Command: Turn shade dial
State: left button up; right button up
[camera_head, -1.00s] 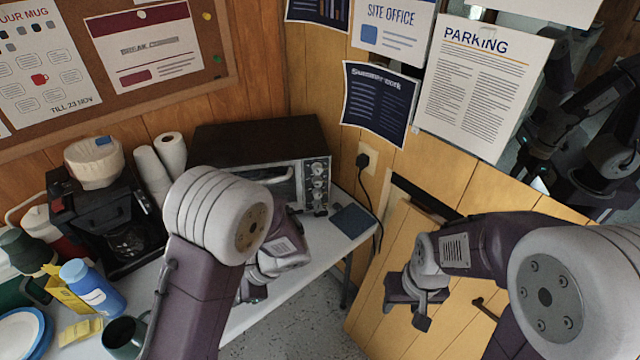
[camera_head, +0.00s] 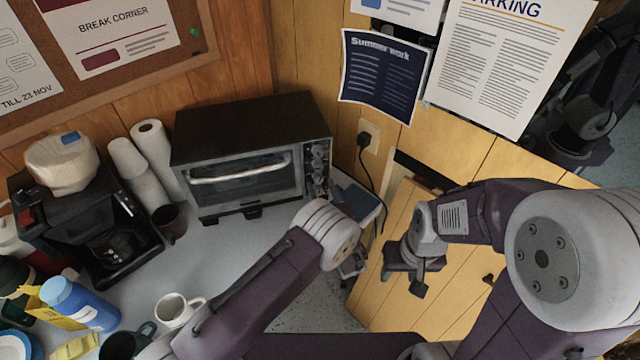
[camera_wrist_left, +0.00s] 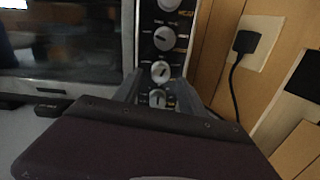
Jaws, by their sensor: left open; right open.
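The toaster oven (camera_head: 250,150) stands on the counter, with a column of dials (camera_head: 318,160) down its right front. In the left wrist view, several pale dials show on the black panel, among them an upper dial (camera_wrist_left: 164,38), a lower dial (camera_wrist_left: 160,72) and the lowest dial (camera_wrist_left: 157,97). The labels are too blurred to tell which is the shade dial. My left gripper (camera_wrist_left: 157,92) is open, its fingers on either side of the lowest dial; contact cannot be told. My right gripper (camera_head: 408,274) is open and empty, away from the oven.
A plug and cable (camera_head: 366,142) hang on the wall right of the oven. The counter before the oven is clear.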

pick_arm(q)
jog(key=shift+x, duration=0.8)
jog(key=shift+c, duration=0.3)
grip_shut()
jog(key=n+b, duration=0.2)
jog(key=shift+f+n, duration=0.25)
jog(key=shift+n, duration=0.15)
jog(key=shift+r+n+b, duration=0.2)
jog(key=shift+n+b, duration=0.4)
jog(key=shift+n, duration=0.2)
jog(key=shift+o, duration=0.3)
grip_release()
jog(key=shift+r, duration=0.1)
